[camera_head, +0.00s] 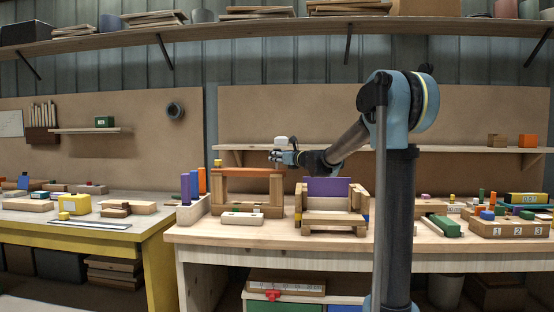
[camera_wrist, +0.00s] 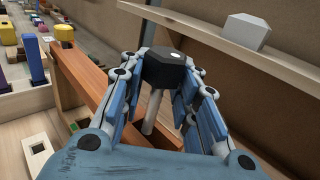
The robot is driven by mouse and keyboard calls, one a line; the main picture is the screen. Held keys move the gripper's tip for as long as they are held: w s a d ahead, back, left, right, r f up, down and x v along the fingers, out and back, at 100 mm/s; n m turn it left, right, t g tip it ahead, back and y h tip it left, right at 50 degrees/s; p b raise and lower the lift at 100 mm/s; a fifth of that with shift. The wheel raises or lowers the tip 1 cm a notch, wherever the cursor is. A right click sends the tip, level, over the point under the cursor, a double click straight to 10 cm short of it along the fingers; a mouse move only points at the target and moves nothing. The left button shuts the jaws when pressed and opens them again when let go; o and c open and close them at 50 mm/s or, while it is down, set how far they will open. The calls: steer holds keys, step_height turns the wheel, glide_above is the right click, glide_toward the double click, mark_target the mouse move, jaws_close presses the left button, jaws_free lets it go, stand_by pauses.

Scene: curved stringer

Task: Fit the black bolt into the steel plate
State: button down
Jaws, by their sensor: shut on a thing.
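My gripper (camera_wrist: 168,100) is shut on the black bolt (camera_wrist: 168,70). The bolt has a dark hexagonal head and a grey shank that points down between the fingers. In the head view my gripper (camera_head: 279,157) is just above the right end of the orange-brown beam (camera_head: 250,171). The beam (camera_wrist: 95,85) runs diagonally to the left of the fingers in the wrist view. I cannot pick out the steel plate with certainty in either view.
A purple-backed wooden chair-like build (camera_head: 328,187) stands right of the beam's frame. Purple and orange uprights (camera_head: 190,186) stand at its left. A wall shelf (camera_head: 390,149) with a pale block (camera_wrist: 243,32) is close behind. A pale block (camera_head: 242,218) lies in front.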

mark_target(277, 163)
steer(key=shift+f, duration=1.85)
steer(key=shift+r, duration=0.15)
steer(key=shift+r, duration=2.5)
steer(key=shift+f, duration=2.65)
stand_by(0.6)
steer(key=c, duration=1.1)
jaws_free()
